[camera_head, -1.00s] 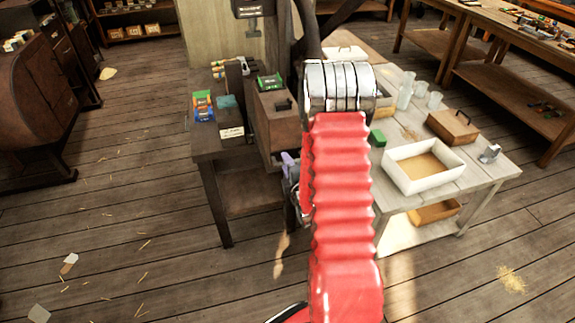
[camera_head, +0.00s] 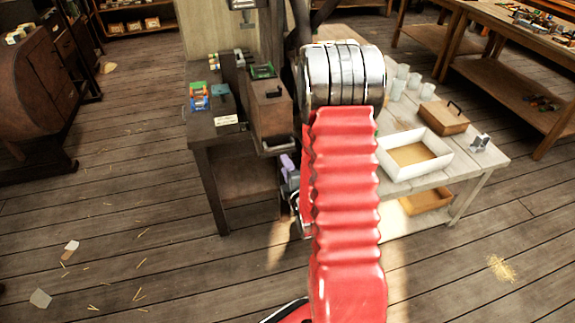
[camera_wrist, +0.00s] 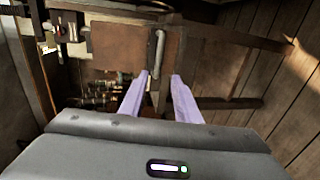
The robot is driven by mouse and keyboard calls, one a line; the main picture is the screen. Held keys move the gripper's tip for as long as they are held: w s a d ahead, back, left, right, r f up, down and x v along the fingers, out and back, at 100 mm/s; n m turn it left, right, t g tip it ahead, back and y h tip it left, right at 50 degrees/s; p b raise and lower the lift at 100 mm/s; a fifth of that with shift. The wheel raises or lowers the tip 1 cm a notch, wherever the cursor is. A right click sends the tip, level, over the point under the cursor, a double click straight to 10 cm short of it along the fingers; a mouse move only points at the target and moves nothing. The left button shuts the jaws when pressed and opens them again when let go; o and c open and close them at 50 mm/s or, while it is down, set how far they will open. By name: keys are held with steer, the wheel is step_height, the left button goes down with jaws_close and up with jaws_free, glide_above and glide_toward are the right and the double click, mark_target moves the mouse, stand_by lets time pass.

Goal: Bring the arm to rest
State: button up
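My arm, with a red ribbed sleeve and a silver joint, rises through the middle of the head view and bends down behind itself. A bit of my gripper (camera_head: 288,168) shows as a purple finger left of the sleeve, below the dark bench's front edge. In the wrist view, the two purple fingers of my gripper (camera_wrist: 160,77) stand apart with a gap between them. I see nothing held. A grey metal bar handle (camera_wrist: 159,48) on a brown box front lies beyond the fingertips; the distance is unclear.
The dark bench (camera_head: 205,155) with a brown box (camera_head: 271,108) stands left of my arm. A pale table (camera_head: 478,165) with a white tray (camera_head: 432,168) and a lidded wooden box (camera_head: 443,118) stands right. The plank floor at left is clear apart from scraps.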

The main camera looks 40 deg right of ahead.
steer(key=shift+v, duration=0.8)
